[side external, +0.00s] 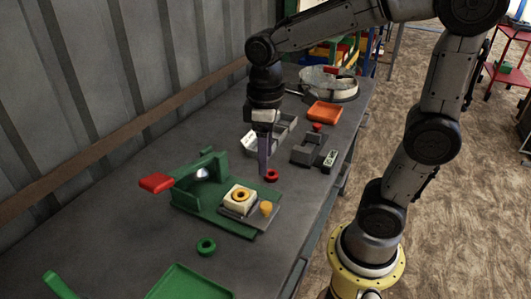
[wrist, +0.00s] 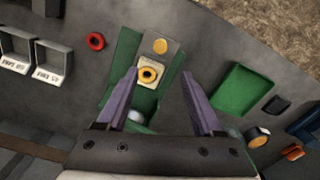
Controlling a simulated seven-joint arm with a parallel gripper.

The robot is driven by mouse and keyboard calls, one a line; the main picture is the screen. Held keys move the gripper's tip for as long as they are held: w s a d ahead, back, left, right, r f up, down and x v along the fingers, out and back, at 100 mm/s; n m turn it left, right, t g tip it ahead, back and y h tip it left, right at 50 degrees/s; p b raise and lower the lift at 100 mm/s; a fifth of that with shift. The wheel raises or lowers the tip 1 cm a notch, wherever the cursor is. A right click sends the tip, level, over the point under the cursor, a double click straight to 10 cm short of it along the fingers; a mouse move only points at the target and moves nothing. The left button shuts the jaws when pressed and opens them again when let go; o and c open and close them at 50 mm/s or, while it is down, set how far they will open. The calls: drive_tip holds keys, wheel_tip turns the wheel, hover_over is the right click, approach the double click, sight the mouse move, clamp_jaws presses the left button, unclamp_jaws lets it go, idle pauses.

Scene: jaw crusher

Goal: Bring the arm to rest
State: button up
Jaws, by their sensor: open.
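My gripper (wrist: 162,95) is open and empty in the wrist view, its two purple fingers spread above the green jaw crusher (wrist: 122,52). In the side view my gripper (side external: 265,170) hangs pointing down, just behind the crusher (side external: 195,199) and close to a red ring (side external: 271,175). The crusher has a red-tipped handle (side external: 157,182). A cream block with a yellow ring (side external: 240,196) sits on its grey plate, next to a small orange piece (side external: 266,208). I cannot tell the exact height of my fingertips above the table.
Grey bins (side external: 285,128), a grey holder (side external: 308,149), an orange tray (side external: 324,112) and a round pan (side external: 328,84) stand farther back. A corrugated wall (side external: 90,80) runs along the left.

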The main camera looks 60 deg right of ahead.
drive_tip(key=s+r+m+t, duration=0.2)
drive_tip(key=s+t, duration=0.3)
drive_tip(key=s, duration=0.4)
drive_tip(key=shift+r+m+t, duration=0.3)
drive_tip(key=shift+r+m, duration=0.05)
drive_tip(key=shift+m, duration=0.45)
